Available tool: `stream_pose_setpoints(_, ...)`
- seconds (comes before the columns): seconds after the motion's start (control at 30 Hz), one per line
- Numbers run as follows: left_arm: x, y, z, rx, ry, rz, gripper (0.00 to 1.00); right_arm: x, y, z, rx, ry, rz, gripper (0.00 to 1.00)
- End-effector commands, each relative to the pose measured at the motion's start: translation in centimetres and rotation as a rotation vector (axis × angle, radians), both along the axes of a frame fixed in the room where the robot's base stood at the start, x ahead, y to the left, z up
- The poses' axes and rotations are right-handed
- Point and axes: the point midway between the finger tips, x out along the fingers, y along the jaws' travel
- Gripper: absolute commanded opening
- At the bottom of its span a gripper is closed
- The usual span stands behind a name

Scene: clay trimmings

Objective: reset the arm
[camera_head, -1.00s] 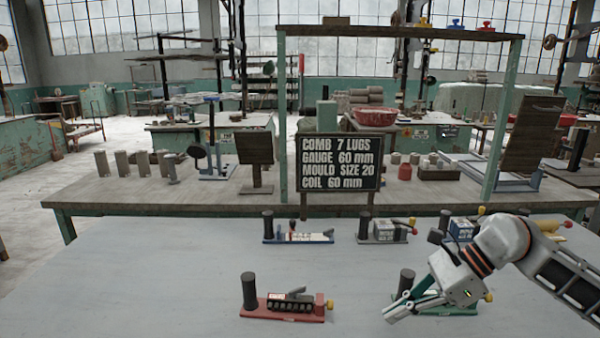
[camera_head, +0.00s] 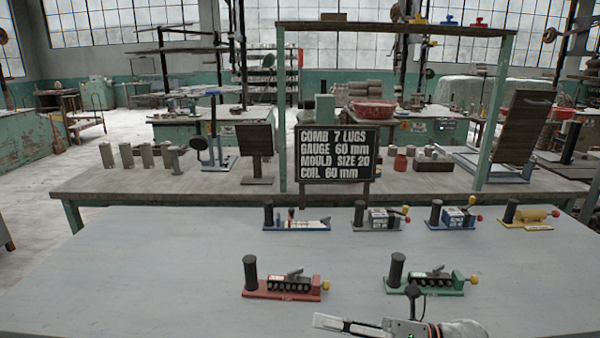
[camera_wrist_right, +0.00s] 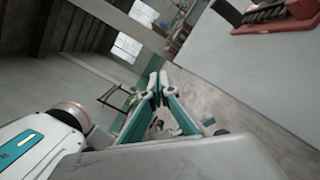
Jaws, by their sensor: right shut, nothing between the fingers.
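My right gripper (camera_head: 332,322) is at the bottom edge of the head view, pointing left, low in front of the green fixture. Its fingers are closed together and hold nothing. In the right wrist view its fingertips (camera_wrist_right: 158,82) meet, with the floor behind them. My left gripper is in neither view.
On the grey table (camera_head: 150,270) stand a red fixture (camera_head: 285,288) and a green fixture (camera_head: 428,283). Behind them are a blue-based fixture (camera_head: 296,222), two block fixtures (camera_head: 383,219) (camera_head: 453,215) and a yellow one (camera_head: 530,216). A black sign (camera_head: 337,154) stands behind. The table's left side is clear.

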Motion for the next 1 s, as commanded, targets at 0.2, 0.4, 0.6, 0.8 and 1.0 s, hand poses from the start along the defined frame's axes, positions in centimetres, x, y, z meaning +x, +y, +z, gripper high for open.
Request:
stream_pose_setpoints(0.2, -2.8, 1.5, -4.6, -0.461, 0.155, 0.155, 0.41, 1.0, -1.9, -2.1, 0.395, 0.503, -0.26, 0.0)
stream_pose_setpoints(0.4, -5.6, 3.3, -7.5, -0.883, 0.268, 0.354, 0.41, 0.7, -6.7, -9.5, 0.722, 1.001, -0.531, 0.0)
stream_pose_setpoints(0.6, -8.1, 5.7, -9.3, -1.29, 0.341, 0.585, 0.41, -4.6, -11.8, -20.5, 1.018, 1.496, -0.826, 0.0)
stream_pose_setpoints(0.8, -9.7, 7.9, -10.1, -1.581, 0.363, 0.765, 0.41, -12.3, -14.5, -28.6, 1.217, 1.837, -1.06, 0.0)
stream_pose_setpoints(1.0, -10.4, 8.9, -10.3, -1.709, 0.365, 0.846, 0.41, -16.5, -15.2, -31.7, 1.304, 1.982, -1.167, 0.0)
